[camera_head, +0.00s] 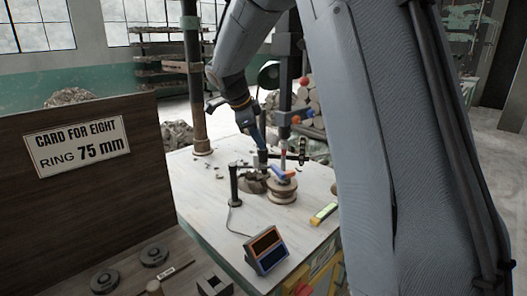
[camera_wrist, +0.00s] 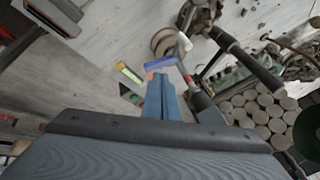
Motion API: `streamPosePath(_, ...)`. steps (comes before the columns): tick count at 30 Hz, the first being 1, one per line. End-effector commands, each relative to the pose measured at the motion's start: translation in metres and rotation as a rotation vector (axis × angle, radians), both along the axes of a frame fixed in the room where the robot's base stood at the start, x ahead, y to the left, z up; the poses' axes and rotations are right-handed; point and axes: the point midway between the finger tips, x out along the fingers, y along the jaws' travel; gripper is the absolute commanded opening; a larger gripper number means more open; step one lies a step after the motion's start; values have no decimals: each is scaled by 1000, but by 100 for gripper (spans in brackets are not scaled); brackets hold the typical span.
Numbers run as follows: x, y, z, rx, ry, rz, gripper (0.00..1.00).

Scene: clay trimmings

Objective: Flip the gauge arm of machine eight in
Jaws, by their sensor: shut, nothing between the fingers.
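Machine eight's worktable (camera_head: 205,205) carries a round wooden block (camera_head: 282,191) under a dark upright column. A small blue and orange bar, which looks like the gauge arm (camera_head: 279,171), lies over the block's top. In the wrist view the gauge arm (camera_wrist: 160,63) shows just past my fingertips, beside the round block (camera_wrist: 164,41). My gripper (camera_head: 260,143) points down over the table, left of the column. Its blue fingers (camera_wrist: 163,80) are together and empty. The fingertips look close to the bar; I cannot tell whether they touch it.
A card reading "CARD FOR EIGHT RING 75 mm" (camera_head: 78,146) hangs on a brown board at left. A two-panel display box (camera_head: 266,250) stands at the table's front. A black post (camera_head: 234,185) and a yellow-green piece (camera_head: 323,214) are nearby. My arm hides much of the right.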

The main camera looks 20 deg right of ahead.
Motion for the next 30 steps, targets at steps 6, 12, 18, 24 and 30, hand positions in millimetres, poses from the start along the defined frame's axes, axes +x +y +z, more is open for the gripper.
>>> streamPosePath(6, 5, -16, -32, 0, 7, 0, 0)
streamPosePath(12, 13, -33, -67, 2, 6, 1, 0)
streamPosePath(18, 28, -44, -88, 2, 4, 2, 0)
streamPosePath(24, 42, -50, -97, 2, 3, 1, 0)
streamPosePath(30, 48, -52, -101, 1, 2, 1, 0)
